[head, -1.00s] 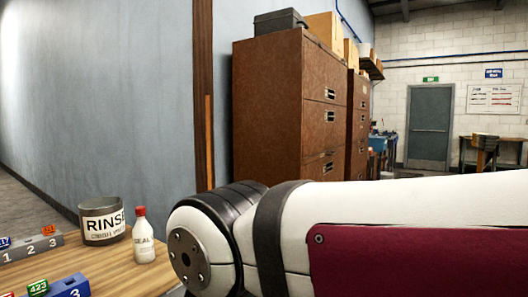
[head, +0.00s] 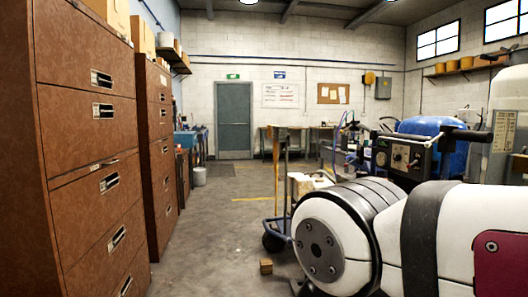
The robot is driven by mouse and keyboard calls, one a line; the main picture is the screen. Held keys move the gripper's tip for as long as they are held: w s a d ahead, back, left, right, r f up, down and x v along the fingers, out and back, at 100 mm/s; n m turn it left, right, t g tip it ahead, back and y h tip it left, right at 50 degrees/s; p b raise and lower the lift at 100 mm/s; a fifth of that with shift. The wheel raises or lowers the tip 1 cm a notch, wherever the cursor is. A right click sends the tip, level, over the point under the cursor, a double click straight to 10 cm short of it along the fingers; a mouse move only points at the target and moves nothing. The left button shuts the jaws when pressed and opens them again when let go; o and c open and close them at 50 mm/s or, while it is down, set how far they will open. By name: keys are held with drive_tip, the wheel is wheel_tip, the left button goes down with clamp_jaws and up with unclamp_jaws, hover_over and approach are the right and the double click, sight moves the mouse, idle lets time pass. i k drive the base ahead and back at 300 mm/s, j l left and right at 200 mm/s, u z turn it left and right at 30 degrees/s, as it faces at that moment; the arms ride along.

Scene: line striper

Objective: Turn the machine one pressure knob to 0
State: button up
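A machine with a dark control panel (head: 392,175) stands at the right, beyond my arm, in the head view. The panel carries a round gauge (head: 400,157) and small knobs too small to read. I cannot tell which knob is the pressure knob or where it points. A blue rounded tank (head: 428,128) is behind the panel, and a dark handlebar (head: 476,134) extends at its right. My white arm covers the machine's lower part. My gripper is not in view.
Brown filing cabinets (head: 85,130) line the left side. A cart with a dark wheel (head: 273,242) stands in the middle, with a small wooden block (head: 266,266) on the floor near it. The grey floor (head: 215,225) between is clear toward the door (head: 234,120).

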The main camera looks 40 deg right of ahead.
sight(396, 157)
drive_tip(key=z, duration=1.55)
